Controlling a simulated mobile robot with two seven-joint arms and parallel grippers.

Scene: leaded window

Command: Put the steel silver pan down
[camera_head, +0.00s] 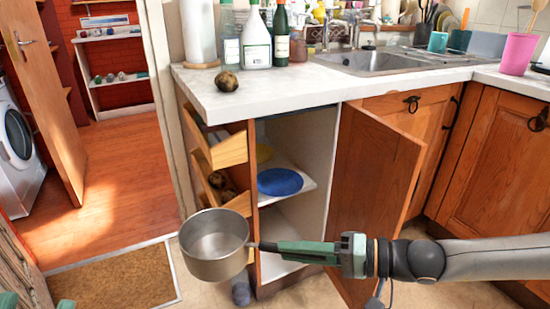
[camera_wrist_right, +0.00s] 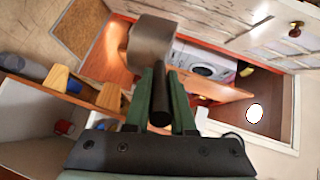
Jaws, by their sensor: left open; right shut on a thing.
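The steel silver pan (camera_head: 215,244) hangs in the air in front of the open base cabinet, opening upward, and looks empty. My right gripper (camera_head: 276,248) is shut on its dark handle. In the right wrist view the pan (camera_wrist_right: 150,42) lies beyond the fingertips, and the black handle (camera_wrist_right: 161,96) runs between the green fingers of the gripper (camera_wrist_right: 163,88). Of my left gripper (camera_head: 37,303), only two green fingertips show at the bottom left edge, spread apart with nothing visible between them.
The cabinet door (camera_head: 372,190) stands open behind my right arm. A blue plate (camera_head: 280,182) lies on the cabinet shelf. The worktop (camera_head: 300,93) has free room in front of the bottles (camera_head: 256,40); a potato (camera_head: 227,81) sits at its left. A doormat (camera_head: 118,279) lies on the floor.

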